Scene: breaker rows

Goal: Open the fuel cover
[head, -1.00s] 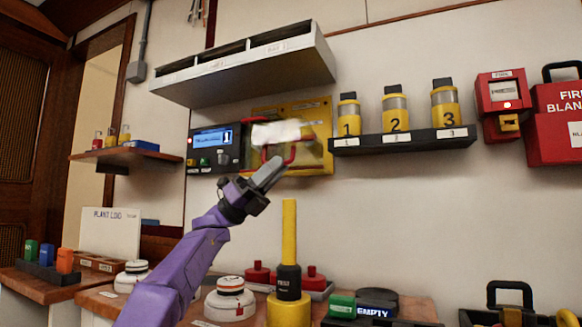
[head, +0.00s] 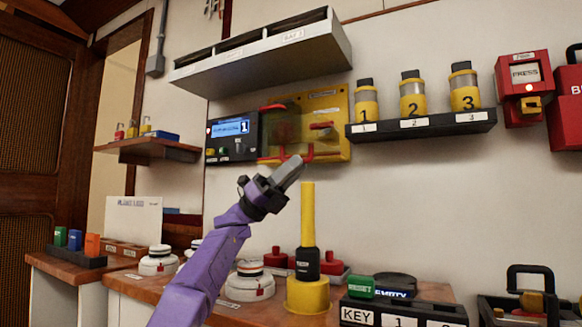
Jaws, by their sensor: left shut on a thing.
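The fuel cover (head: 284,127) is a see-through dark panel with red parts. It is on the yellow wall plate (head: 338,98), towards its left side, and seems swung out to the left. A red handle (head: 280,156) shows at its lower edge. My left gripper (head: 296,162) is at the right end of that red handle, shut on it; its fingertips partly hide the grip. A red lever (head: 320,126) shows uncovered on the right part of the plate. My right gripper is not in view.
A black unit with a lit blue screen (head: 231,127) adjoins the plate on the left. A white bin shelf (head: 265,52) overhangs above. A black shelf (head: 422,124) with numbered yellow canisters is to the right. A yellow post (head: 308,215) stands below on the bench.

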